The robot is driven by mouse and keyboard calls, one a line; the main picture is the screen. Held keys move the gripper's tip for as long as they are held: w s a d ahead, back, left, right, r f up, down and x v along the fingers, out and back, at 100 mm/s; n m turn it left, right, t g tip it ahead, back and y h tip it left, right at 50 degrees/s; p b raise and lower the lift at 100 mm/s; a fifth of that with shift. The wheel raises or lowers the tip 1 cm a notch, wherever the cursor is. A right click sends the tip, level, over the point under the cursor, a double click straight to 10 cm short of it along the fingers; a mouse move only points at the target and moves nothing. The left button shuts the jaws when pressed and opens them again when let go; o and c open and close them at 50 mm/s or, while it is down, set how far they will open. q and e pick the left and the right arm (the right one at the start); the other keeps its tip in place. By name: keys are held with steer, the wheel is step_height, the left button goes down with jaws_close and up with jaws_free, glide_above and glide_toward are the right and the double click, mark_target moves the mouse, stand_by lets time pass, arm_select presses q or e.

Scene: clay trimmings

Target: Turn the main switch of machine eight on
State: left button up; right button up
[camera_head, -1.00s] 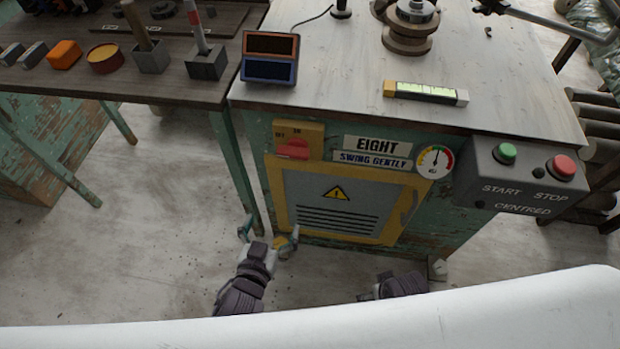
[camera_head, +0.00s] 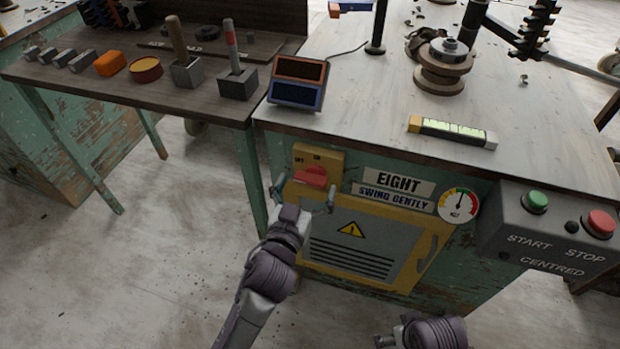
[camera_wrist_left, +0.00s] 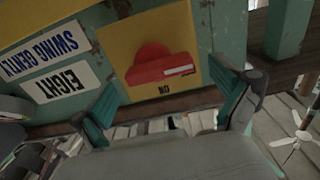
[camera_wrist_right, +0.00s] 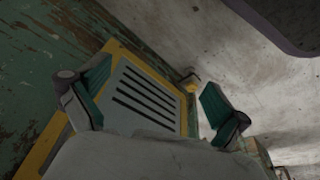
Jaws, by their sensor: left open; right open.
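The main switch is a red knob (camera_head: 311,177) on a yellow plate (camera_head: 330,160) at the upper left of the machine's front, marked OFF and ON. A plate reading EIGHT (camera_head: 398,183) is to its right. My left gripper (camera_head: 304,197) is open just in front of the knob, with its fingers apart on either side. In the left wrist view the knob (camera_wrist_left: 160,64) appears upside down, between and beyond the two fingertips (camera_wrist_left: 170,105); I see no contact. My right gripper (camera_wrist_right: 150,100) is open and empty, facing the vented lower panel (camera_wrist_right: 140,98).
A grey box with a green START button (camera_head: 535,201) and red STOP button (camera_head: 600,223) juts out at the right. A gauge (camera_head: 458,205) sits beside the labels. A side table (camera_head: 110,95) with tools stands left. A spirit level (camera_head: 452,131) lies on the machine top.

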arm_select(q)
steer(key=shift+x, duration=1.05)
arm_select(e)
steer(key=shift+r, duration=0.45)
arm_select(q)
steer(key=c, duration=1.2)
steer(key=shift+o, duration=0.2)
